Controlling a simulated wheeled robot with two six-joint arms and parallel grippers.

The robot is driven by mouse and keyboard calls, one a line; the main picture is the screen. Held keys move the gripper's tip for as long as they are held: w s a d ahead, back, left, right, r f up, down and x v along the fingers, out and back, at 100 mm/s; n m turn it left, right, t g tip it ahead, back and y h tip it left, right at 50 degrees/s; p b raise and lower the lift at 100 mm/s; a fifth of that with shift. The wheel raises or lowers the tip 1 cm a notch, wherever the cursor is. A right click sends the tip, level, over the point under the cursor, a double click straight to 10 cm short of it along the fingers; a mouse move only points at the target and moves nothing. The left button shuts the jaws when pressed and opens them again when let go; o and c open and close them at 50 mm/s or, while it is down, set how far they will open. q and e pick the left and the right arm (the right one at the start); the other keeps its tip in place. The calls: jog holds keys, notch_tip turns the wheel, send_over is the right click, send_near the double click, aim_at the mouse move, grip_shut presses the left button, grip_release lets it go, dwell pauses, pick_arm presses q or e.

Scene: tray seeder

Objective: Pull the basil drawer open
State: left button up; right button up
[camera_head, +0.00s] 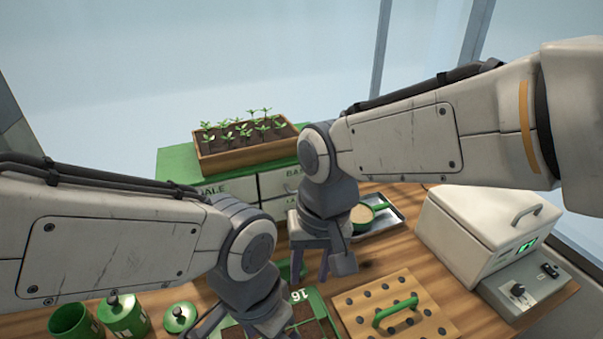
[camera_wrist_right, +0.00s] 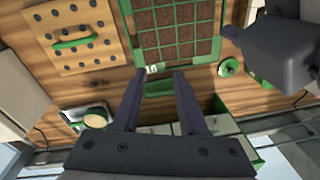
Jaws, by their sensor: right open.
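The basil drawer (camera_head: 272,183) is a pale front with its label partly cut off by my right arm, in the green-topped cabinet (camera_head: 175,165) at the back. It looks shut. My right gripper (camera_head: 309,272) is open and points down in front of the cabinet, apart from the drawer. In the right wrist view its fingers (camera_wrist_right: 160,74) are spread with nothing between them but a green object on the table below. My left gripper (camera_head: 268,325) is low over the seed tray, its fingertips cut off or hidden.
The kale drawer (camera_head: 238,190) is beside the basil drawer, and a seedling box (camera_head: 247,159) stands on top. A seed tray (camera_wrist_right: 137,40), a wooden dibber board (camera_head: 355,293), a metal tray with a scoop (camera_head: 360,213), green canisters (camera_head: 76,322) and a white machine (camera_head: 470,235) crowd the table.

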jog(key=w+a+r+m+t+p, duration=0.1)
jog(key=w+r+m, duration=0.3)
jog(key=w+m, duration=0.65)
jog(key=w+r+m+p, duration=0.1)
jog(key=w+r+m, duration=0.3)
jog(key=w, duration=1.1)
notch_tip(320, 180, down, 11)
jog(key=w+p, duration=0.1)
jog(key=p, duration=0.1)
jog(key=shift+a, duration=0.4)
jog(key=shift+r+m, duration=0.1)
jog(key=shift+m, duration=0.15)
jog(key=shift+w, duration=0.1)
grip_shut()
